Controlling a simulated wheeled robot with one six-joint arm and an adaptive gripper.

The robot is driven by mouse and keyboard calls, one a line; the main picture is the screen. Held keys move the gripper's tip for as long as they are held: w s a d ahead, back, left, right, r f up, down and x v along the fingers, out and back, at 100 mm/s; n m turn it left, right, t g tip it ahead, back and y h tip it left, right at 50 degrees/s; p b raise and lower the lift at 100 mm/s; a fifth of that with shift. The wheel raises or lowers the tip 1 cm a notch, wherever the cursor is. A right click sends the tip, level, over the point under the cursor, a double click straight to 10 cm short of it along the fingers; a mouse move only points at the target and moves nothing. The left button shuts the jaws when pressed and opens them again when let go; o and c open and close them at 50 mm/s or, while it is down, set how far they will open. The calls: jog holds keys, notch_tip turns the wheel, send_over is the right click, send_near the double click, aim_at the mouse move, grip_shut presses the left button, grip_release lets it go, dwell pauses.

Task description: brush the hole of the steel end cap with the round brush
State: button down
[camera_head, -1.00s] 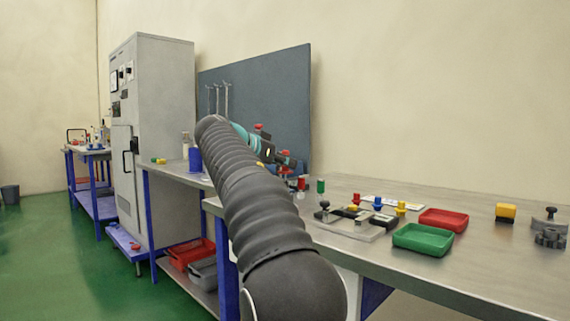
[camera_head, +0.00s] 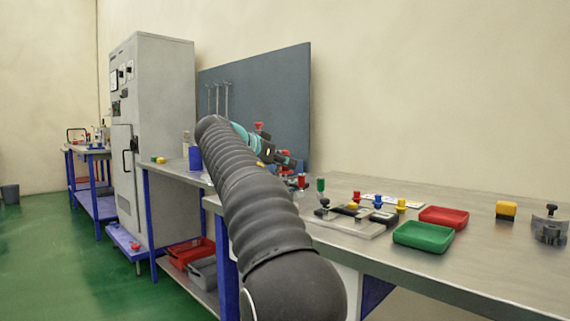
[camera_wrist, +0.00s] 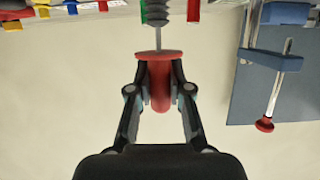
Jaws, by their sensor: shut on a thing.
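My gripper (camera_wrist: 160,88) is shut on the red handle (camera_wrist: 160,86) of the round brush. The brush's thin shaft points away from my gripper, to the top of the wrist view, and ends in dark grey bristles (camera_wrist: 157,12). In the head view my gripper (camera_head: 286,161) is small, beyond my arm, over the far left part of the bench. I cannot make out the steel end cap or its hole for certain in either view. The bristles overlap a green piece in the wrist view, but I cannot tell whether they touch anything.
A blue clamp (camera_wrist: 270,58) with a red-tipped rod is at the right of the wrist view. On the bench (camera_head: 480,262) are a green tray (camera_head: 422,236), a red tray (camera_head: 443,218), a yellow-and-black block (camera_head: 506,210) and a grey knobbed part (camera_head: 550,230).

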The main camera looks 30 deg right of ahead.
jog(key=shift+r, duration=0.35)
jog(key=shift+f+b, duration=0.85)
jog(key=shift+f, duration=0.2)
jog(key=shift+r, duration=0.1)
jog(key=shift+r+p, duration=2.8)
jog(key=shift+r, duration=0.65)
jog(key=shift+f, duration=0.15)
